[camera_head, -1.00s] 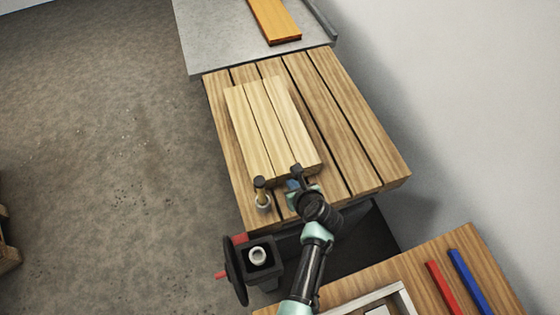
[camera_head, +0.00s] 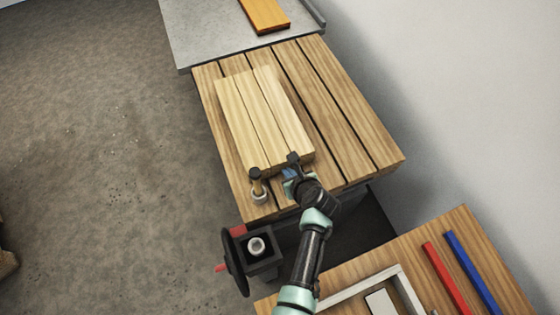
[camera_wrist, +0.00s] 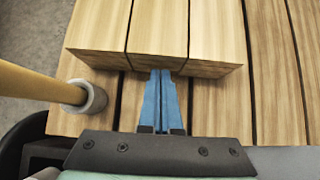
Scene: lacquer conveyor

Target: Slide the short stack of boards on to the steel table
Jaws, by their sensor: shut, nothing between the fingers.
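The short stack of boards (camera_head: 262,117) is pale wood and lies on a slatted wooden table top (camera_head: 345,110). It also shows at the top of the wrist view (camera_wrist: 160,30). The grey steel table (camera_head: 208,40) adjoins the far end of the slats, with a clear gap between it and the stack. My gripper (camera_head: 291,170) is at the stack's near end. In the wrist view its blue fingers (camera_wrist: 162,75) are together and empty, their tips at the stack's near end face. Whether they touch it I cannot tell.
An orange board (camera_head: 264,14) lies on the steel table. A wooden rod with a grey ring (camera_head: 259,195) stands left of my gripper. A black handwheel (camera_head: 234,262) is at the near left. A bench with red (camera_head: 445,278) and blue bars (camera_head: 472,272) is nearer.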

